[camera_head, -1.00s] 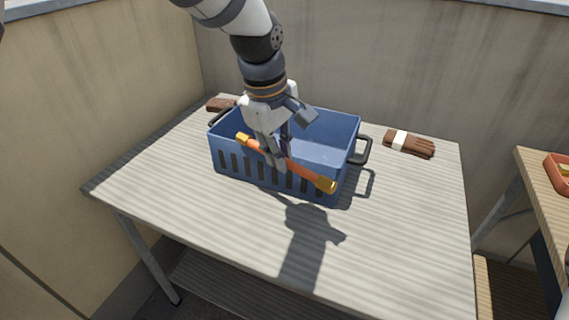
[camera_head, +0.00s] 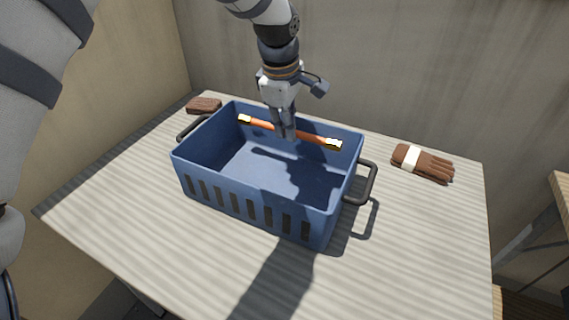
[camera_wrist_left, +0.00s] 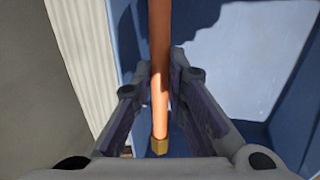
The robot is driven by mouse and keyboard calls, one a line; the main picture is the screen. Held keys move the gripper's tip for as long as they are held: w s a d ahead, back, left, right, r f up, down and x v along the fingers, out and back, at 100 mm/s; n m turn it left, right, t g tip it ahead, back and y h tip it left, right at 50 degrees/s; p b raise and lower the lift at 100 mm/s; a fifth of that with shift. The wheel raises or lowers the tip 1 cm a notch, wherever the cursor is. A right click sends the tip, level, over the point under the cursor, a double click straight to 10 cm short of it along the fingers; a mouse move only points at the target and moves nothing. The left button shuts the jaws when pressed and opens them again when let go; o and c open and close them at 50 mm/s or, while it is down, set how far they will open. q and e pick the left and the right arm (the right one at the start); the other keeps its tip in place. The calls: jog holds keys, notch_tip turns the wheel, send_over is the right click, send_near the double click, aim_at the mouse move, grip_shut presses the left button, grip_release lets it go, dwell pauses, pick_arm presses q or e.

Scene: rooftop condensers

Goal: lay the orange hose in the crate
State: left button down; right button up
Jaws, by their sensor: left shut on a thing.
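The orange hose (camera_head: 312,138) is a short straight length with brass ends. My left gripper (camera_head: 287,136) is shut on it near its middle and holds it over the far part of the blue crate (camera_head: 262,213). In the left wrist view the hose (camera_wrist_left: 160,60) runs between the two fingers (camera_wrist_left: 162,90), with one brass end near the gripper's base. The crate's blue inside shows beneath it. The crate stands upright on the table, with slots in its near wall and dark handles at both ends. The crate holds nothing else that I can see. My right gripper is not in view.
A brown glove with a white band (camera_head: 423,162) lies on the table (camera_head: 420,230) right of the crate. A brown block (camera_head: 204,105) lies at the back left. Concrete walls stand behind and to the left.

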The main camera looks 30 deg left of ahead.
aim_at(288, 162)
pick_arm(q)
notch_tip(288, 162, down, 8)
jog(key=shift+s+r, duration=0.15)
jog(key=shift+r, duration=0.1)
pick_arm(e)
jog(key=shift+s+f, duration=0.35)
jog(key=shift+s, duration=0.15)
pick_arm(q)
jog(key=shift+f+b, duration=0.2)
jog(key=shift+b, duration=0.1)
jog(key=c, duration=1.9)
grip_release()
jog(key=shift+r, duration=0.1)
jog(key=p+v, duration=0.1)
jog(key=v, duration=1.1)
jog(key=shift+r+p, duration=0.1)
jog(key=shift+p, duration=0.25)
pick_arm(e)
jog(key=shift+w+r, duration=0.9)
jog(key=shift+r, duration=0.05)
